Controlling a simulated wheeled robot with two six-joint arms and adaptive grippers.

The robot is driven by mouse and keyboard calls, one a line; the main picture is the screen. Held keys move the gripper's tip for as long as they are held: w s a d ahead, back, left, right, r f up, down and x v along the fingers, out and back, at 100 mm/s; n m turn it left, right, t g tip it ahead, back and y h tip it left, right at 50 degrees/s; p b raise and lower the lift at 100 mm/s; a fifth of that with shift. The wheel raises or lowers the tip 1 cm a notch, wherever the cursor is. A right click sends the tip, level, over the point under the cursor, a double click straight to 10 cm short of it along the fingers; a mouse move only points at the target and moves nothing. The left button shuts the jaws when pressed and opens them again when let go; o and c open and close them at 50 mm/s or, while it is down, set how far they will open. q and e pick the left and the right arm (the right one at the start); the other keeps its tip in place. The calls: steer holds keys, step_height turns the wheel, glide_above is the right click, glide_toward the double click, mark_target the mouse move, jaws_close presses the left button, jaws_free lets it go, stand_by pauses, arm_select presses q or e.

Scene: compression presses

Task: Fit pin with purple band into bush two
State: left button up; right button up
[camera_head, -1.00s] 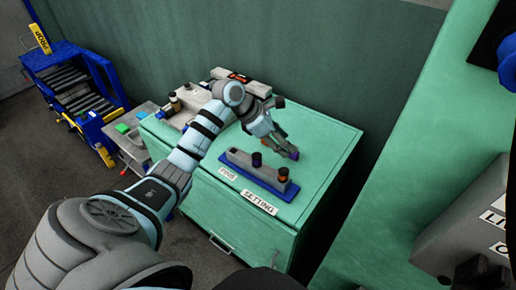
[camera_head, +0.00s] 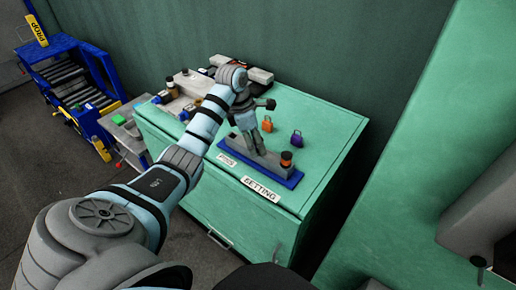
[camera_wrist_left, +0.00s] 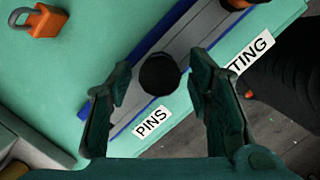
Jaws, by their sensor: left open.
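A grey holder on a blue base (camera_head: 291,182) stands on the green cabinet top near the "PINS" and "SETTING" labels. One dark pin with an orange band (camera_head: 287,158) stands at its right end. My left gripper (camera_head: 259,149) points down at the holder's left part. In the left wrist view its open fingers (camera_wrist_left: 160,80) stand on either side of a pin's round black top (camera_wrist_left: 159,74). I cannot identify bush two. My right gripper is not in view.
An orange padlock (camera_head: 267,126) and a purple padlock (camera_head: 297,138) stand behind the holder. Grey fixtures (camera_head: 190,84) with dark cylinders are at the cabinet's back left. A blue roller stand (camera_head: 75,80) is at far left. The cabinet top's right side is clear.

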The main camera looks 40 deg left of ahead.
arm_select(q)
steer(key=shift+r, duration=0.1)
steer(key=shift+c, duration=0.6)
jaws_close()
steer(key=shift+r, duration=0.15)
steer(key=shift+r+p, duration=2.1)
steer(key=shift+r, duration=0.1)
step_height(320, 180, up, 4)
steer(key=p, duration=0.3)
steer(key=shift+p, duration=0.4)
